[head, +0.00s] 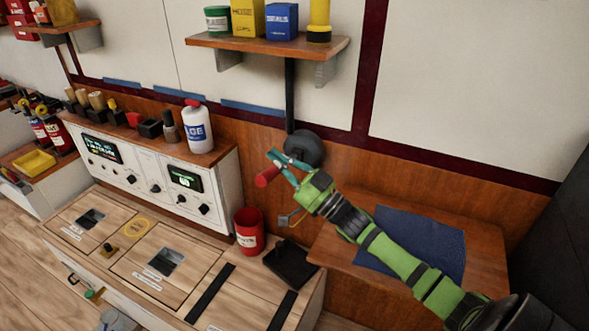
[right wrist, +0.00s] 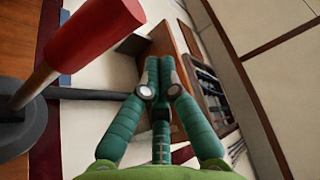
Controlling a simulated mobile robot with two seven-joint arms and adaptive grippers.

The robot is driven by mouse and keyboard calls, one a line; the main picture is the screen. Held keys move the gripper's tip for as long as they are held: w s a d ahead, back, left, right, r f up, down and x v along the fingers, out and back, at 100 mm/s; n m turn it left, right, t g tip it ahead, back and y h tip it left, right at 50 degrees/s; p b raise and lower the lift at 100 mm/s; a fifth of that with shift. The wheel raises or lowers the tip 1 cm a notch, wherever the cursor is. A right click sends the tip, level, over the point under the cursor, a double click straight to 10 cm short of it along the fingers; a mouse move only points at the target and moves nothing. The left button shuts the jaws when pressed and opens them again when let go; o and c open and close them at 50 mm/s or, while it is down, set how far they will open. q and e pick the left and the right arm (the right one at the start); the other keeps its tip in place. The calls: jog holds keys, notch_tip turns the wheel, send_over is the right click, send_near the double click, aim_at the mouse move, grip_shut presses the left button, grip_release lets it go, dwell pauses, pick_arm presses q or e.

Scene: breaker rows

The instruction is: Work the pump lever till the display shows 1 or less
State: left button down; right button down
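The pump lever has a red handle (head: 267,177) on a grey rod, coming out of a dark round base (head: 306,148) on the wood-panelled wall. In the right wrist view the red handle (right wrist: 95,32) is at the upper left, beside the fingers. My right gripper (head: 276,160) is next to the handle; its teal fingertips (right wrist: 157,62) meet with nothing between them. Whether a finger touches the handle, I cannot tell. The white console has a left display (head: 101,148) with lit text and a right display (head: 185,179) with green characters; both are too small to read.
A shelf (head: 262,44) with boxes and cans hangs above the lever, with a black upright (head: 290,95) below it. A white bottle (head: 197,128) stands on the console. A red can (head: 249,230) and a black tray (head: 290,262) sit on the bench. A blue mat (head: 425,235) lies under my right arm.

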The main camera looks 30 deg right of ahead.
aim_at(273, 171)
jog(key=shift+x, duration=1.15)
jog(key=shift+s+a+f+p, duration=0.1)
jog(key=shift+s+f+p, duration=0.05)
jog(key=shift+f, duration=0.45)
jog(key=shift+s+f+p, duration=0.15)
jog(key=shift+f, duration=0.5)
jog(key=shift+s+f, duration=0.3)
jog(key=shift+f, duration=0.4)
pick_arm(q)
jog(key=shift+s+r, duration=0.5)
jog(key=shift+s, duration=0.1)
